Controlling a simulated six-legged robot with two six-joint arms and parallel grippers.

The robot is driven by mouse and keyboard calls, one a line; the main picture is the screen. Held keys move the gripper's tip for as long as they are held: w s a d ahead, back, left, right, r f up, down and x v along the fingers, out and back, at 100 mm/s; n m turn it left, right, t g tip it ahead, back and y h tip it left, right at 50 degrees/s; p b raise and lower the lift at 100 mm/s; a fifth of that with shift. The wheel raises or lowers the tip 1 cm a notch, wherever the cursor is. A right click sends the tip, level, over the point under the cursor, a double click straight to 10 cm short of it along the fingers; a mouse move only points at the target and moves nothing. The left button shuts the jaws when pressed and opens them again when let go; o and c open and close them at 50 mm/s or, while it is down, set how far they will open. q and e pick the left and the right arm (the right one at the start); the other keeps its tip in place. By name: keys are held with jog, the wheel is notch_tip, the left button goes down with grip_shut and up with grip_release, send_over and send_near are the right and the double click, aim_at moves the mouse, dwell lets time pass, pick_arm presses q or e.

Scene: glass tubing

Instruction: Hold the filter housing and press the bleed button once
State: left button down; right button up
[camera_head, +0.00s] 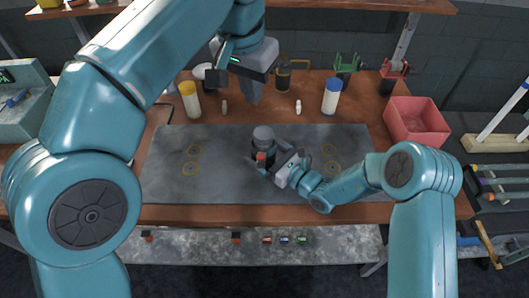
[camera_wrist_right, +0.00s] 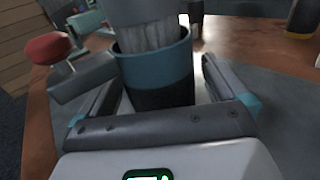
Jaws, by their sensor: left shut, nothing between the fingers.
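The filter housing (camera_head: 263,134) stands upright on the grey mat, a dark cylinder with a grey top. In the right wrist view the housing (camera_wrist_right: 157,72) shows a teal-and-dark cup around a grey upper part. The red bleed button (camera_head: 260,157) is on the housing's near side; in the wrist view the button (camera_wrist_right: 48,47) sticks out at the left on a grey bracket. My right gripper (camera_wrist_right: 163,75) has its fingers on either side of the housing, with a gap visible at the right finger. My left gripper (camera_head: 253,98) is shut and empty, above the bench behind the housing.
A yellow bottle (camera_head: 190,102) and a blue bottle (camera_head: 330,98) stand behind the mat (camera_head: 230,185). A red bin (camera_head: 415,122) is at the right. Green (camera_head: 347,70) and red (camera_head: 392,76) fixtures are at the back. The mat is clear around its yellow rings.

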jog(key=shift+s+d, duration=0.1)
jog(key=v, duration=1.1)
jog(key=shift+s+d, duration=0.3)
